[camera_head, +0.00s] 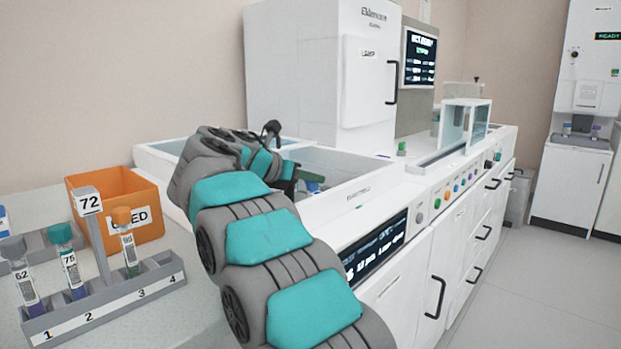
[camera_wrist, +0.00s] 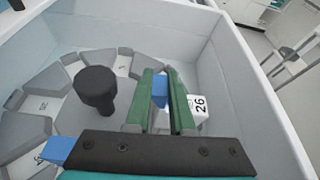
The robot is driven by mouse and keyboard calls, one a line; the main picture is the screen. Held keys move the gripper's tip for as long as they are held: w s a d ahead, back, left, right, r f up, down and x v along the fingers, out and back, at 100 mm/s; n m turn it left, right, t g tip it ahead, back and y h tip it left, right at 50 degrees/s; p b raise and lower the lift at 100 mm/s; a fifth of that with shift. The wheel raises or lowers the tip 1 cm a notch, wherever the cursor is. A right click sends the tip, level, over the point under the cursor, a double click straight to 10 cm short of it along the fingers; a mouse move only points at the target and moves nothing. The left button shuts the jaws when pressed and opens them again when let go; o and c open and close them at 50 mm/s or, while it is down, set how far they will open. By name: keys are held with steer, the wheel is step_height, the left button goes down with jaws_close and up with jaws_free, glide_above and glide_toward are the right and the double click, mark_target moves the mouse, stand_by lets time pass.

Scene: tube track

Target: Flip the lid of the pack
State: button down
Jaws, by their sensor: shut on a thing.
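In the wrist view, my gripper (camera_wrist: 160,74) reaches down with its two green fingers into a white-walled bay. The fingers are close together on a small blue piece (camera_wrist: 160,92), which I take to be part of the pack or its lid; the pack's body is largely hidden. A white tag marked 26 (camera_wrist: 199,104) is just right of the fingers. Grey wedge-shaped packs (camera_wrist: 40,90) lie in a ring around a black knob (camera_wrist: 96,86). In the head view, my gripper (camera_head: 312,186) shows only partly inside the bay, behind my arm.
The bay's white wall (camera_wrist: 255,95) rises close on the right. In the head view, a tube rack (camera_head: 105,296) with several capped tubes and an orange bin (camera_head: 118,186) stand on the left counter. The analyzer's tall cabinet (camera_head: 365,70) rises behind the bay.

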steer(key=shift+d, duration=0.1)
steer(key=shift+s+d+r+m+t+y, duration=0.15)
steer(key=shift+d+m+t+y, duration=0.2)
steer(key=shift+m, duration=0.35)
steer(key=shift+s+m+t+y, duration=0.2)
steer(key=shift+m+t+y, duration=0.15)
steer(key=shift+m, duration=0.25)
steer(key=shift+m+y, duration=0.3)
steer(key=c, duration=0.8)
jaws_free()
steer(key=shift+o, duration=0.2)
steer(key=shift+s, duration=0.1)
steer(key=v, duration=0.7)
steer(key=shift+s+a, duration=0.2)
steer(key=shift+s, duration=0.1)
